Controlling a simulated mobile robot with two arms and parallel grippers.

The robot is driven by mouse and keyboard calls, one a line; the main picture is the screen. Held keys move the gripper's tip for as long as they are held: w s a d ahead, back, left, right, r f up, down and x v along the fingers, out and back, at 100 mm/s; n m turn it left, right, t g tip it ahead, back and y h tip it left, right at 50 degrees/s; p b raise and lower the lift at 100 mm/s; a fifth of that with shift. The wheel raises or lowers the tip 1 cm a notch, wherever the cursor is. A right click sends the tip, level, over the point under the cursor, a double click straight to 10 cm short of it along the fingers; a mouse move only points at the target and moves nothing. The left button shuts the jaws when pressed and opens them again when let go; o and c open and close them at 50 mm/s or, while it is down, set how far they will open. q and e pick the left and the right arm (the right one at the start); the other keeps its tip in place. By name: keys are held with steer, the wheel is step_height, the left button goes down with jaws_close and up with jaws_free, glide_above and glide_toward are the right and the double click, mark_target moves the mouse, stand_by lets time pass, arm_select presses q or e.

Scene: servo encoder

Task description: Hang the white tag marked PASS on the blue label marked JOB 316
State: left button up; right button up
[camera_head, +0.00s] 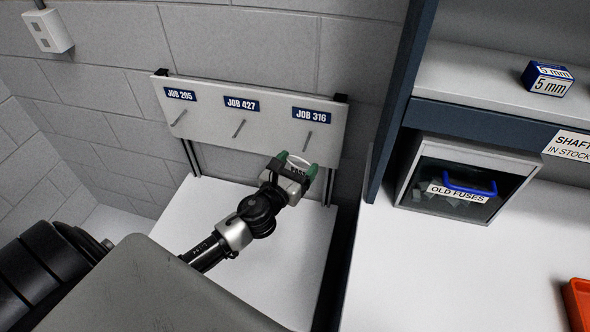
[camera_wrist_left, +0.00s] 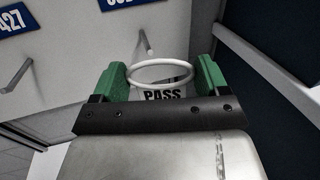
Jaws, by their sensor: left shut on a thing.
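The white tag marked PASS (camera_wrist_left: 163,94) is between the green fingers of my left gripper (camera_head: 297,164), which is shut on it. Its white ring (camera_wrist_left: 162,73) stands up between the fingertips in the left wrist view. The lower part of the tag is hidden behind the gripper body. The blue label marked JOB 316 (camera_head: 311,115) is on the right of a white board, with a thin metal peg (camera_head: 307,141) below it. In the left wrist view the peg (camera_wrist_left: 147,42) shows just beyond the ring, and the ring looks apart from it. My right gripper is not in view.
The board (camera_head: 265,122) also carries labels JOB 205 (camera_head: 180,94) and JOB 427 (camera_head: 241,104), each with an empty peg. A dark blue shelf side (camera_head: 395,120) stands close on the right. The white table (camera_head: 215,200) below the board looks clear.

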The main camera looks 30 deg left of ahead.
mark_target(304, 149)
arm_select(q)
steer(key=shift+w+a+f+b, duration=0.15)
steer(key=shift+w+a, duration=0.1)
steer(key=shift+w, duration=0.65)
steer(key=shift+w+a+b, duration=0.2)
steer(key=shift+w, duration=0.7)
steer(key=shift+w+a+f+b, duration=0.15)
steer(key=shift+w+a, duration=0.1)
steer(key=shift+w, duration=0.65)
steer(key=shift+w+a+f+b, duration=0.2)
steer(key=shift+w+f+b, duration=0.2)
steer(key=shift+w, duration=0.4)
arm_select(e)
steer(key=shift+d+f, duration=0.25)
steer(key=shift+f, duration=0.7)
arm_select(q)
steer(key=o, duration=0.9)
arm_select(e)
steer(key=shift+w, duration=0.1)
